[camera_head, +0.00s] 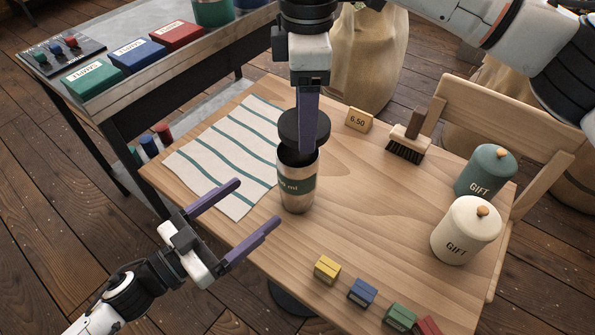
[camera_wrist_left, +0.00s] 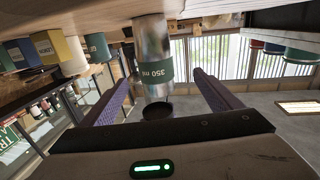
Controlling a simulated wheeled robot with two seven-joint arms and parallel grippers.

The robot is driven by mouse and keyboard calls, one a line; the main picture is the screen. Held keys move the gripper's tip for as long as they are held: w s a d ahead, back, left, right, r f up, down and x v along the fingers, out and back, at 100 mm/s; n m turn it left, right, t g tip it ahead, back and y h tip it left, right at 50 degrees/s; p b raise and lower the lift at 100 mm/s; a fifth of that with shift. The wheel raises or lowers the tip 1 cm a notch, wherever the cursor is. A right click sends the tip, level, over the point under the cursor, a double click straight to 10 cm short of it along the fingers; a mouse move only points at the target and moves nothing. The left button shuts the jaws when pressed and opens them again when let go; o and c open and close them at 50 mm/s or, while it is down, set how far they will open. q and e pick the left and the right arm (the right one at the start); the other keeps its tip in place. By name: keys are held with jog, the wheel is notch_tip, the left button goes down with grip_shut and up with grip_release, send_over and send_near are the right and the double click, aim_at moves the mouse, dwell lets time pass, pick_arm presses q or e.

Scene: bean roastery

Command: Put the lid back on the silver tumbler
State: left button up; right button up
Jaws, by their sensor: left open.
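The silver tumbler (camera_head: 298,196) stands upright on the table with a green band marked in ml. It also shows in the left wrist view (camera_wrist_left: 153,42), which is upside down. The black lid (camera_head: 290,126) is just above the tumbler's open mouth; whether it touches the rim I cannot tell. My right gripper (camera_head: 308,150) points down from above, its purple fingers at the lid, and appears shut on it; one finger hides the other. My left gripper (camera_head: 259,201) is open and empty, left of the tumbler, its fingers pointing towards it.
A striped cloth (camera_head: 225,160) lies left of the tumbler. Small coloured boxes (camera_head: 327,269) line the front edge. The table's middle is clear.

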aim_at(297, 173)
jog(key=shift+w+a+r+n, duration=0.3)
jog(key=shift+w+a+n, duration=0.3)
jog(key=shift+a, duration=0.05)
pick_arm(q)
jog(key=shift+w+d+r+m+g+h, duration=0.1)
jog(key=shift+d+r+m+g+h, duration=0.2)
jog(key=shift+m+g+h, duration=0.15)
pick_arm(e)
jog(key=shift+s, duration=0.1)
pick_arm(q)
jog(key=x, duration=1.2)
jog(key=shift+c, duration=0.4)
jog(key=c, duration=1.5)
pick_arm(e)
jog(key=shift+d+f, duration=0.1)
jog(key=shift+f, duration=2.4)
jog(key=shift+f, duration=0.1)
jog(key=shift+f, duration=0.8)
